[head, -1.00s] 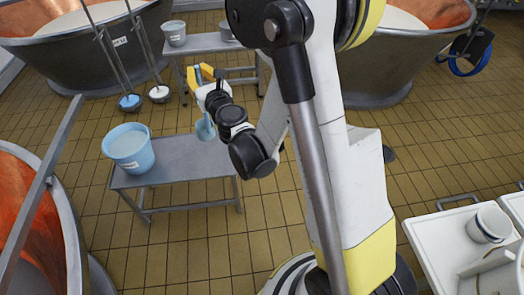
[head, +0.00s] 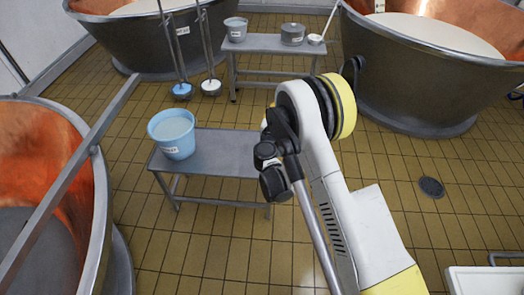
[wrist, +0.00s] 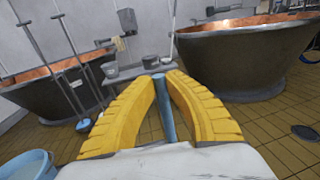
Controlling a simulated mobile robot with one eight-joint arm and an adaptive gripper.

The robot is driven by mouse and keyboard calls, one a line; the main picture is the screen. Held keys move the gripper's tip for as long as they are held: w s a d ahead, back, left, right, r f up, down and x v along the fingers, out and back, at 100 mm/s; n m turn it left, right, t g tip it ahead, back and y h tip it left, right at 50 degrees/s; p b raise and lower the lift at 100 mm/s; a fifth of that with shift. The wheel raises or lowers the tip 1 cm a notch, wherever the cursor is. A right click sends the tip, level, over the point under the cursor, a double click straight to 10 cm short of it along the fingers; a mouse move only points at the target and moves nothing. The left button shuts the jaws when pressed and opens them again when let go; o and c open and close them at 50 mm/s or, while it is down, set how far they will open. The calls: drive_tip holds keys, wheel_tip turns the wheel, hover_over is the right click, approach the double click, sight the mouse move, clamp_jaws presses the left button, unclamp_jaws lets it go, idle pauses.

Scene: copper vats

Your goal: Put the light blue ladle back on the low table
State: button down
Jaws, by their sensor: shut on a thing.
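My gripper (wrist: 162,78), with its yellow ribbed fingers, is shut on the light blue ladle (wrist: 164,112) in the wrist view. The ladle's blue handle runs between the fingers; its bowl is not visible. In the head view the gripper and ladle are hidden behind my arm. The low grey table (head: 225,160) stands in the middle of the head view, partly covered on its right by my arm. A light blue bucket (head: 172,149) with pale liquid stands at its left end; its rim also shows at the lower left of the wrist view (wrist: 28,167).
A second grey table (head: 265,45) at the back carries grey containers. Copper-lined vats stand at left (head: 85,160), back left (head: 130,50) and back right (head: 420,85). Two rods ending in a blue disc (head: 181,90) and a white disc (head: 210,87) hang between.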

drive_tip(key=w+a+f+b, duration=0.5)
drive_tip(key=a+f, duration=0.4)
drive_tip(key=f, duration=0.2)
drive_tip(key=shift+w+a+b, duration=0.35)
drive_tip(key=shift+a+b, duration=0.05)
drive_tip(key=shift+b, duration=0.25)
drive_tip(key=c, duration=1.5)
unclamp_jaws()
drive_tip(key=shift+f, duration=0.1)
